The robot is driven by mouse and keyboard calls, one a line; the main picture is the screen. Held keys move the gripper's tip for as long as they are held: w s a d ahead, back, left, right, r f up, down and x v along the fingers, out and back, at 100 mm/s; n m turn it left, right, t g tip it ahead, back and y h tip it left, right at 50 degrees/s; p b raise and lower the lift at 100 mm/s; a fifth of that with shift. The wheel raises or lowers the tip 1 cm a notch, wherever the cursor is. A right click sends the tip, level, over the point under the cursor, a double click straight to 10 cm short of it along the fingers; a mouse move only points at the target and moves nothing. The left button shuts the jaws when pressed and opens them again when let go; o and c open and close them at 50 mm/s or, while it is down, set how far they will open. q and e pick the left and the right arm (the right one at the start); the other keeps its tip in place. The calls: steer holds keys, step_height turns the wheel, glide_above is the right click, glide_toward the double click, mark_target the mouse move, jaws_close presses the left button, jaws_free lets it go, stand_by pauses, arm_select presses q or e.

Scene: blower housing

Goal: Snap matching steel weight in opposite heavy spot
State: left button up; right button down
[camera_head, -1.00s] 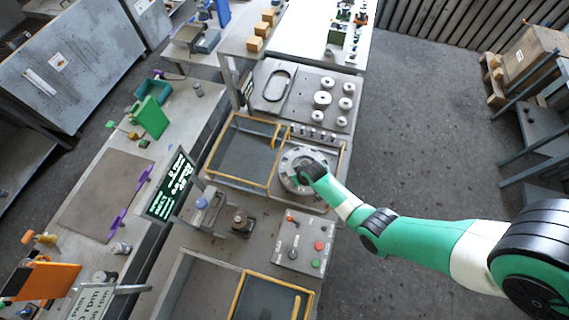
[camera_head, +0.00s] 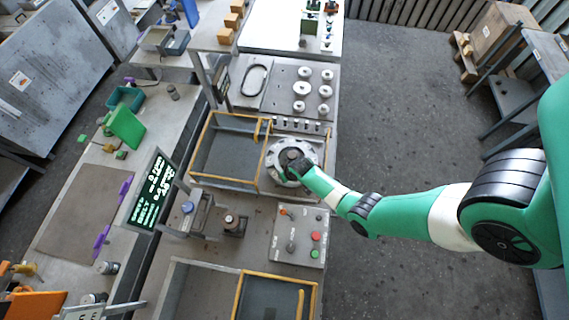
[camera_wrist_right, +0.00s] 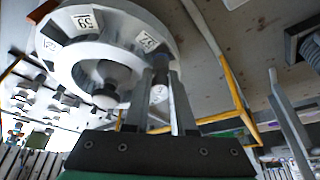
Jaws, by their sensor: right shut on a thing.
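The round grey blower wheel (camera_head: 310,147) lies flat on the bench, with a dark hub at its middle. In the right wrist view the wheel (camera_wrist_right: 125,25) fills the upper left, with number tags such as 59 on its segments. My right gripper (camera_head: 290,170) is at the wheel's near side. In the wrist view its fingers (camera_wrist_right: 160,72) are close together at the wheel's rim, around a small steel piece (camera_wrist_right: 160,92). Whether that piece is seated in the wheel cannot be told. A row of small steel weights (camera_head: 299,125) stands behind the wheel. My left gripper is not in view.
A yellow-railed guard tray (camera_head: 225,150) is left of the wheel. A plate with several round discs (camera_head: 302,88) lies behind. A button panel (camera_head: 300,235) is in front, and a dark text screen (camera_head: 152,190) stands to the left. Open floor lies to the right.

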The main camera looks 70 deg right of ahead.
steer(key=shift+s+f, duration=0.1)
steer(key=shift+f, duration=0.15)
stand_by(0.7)
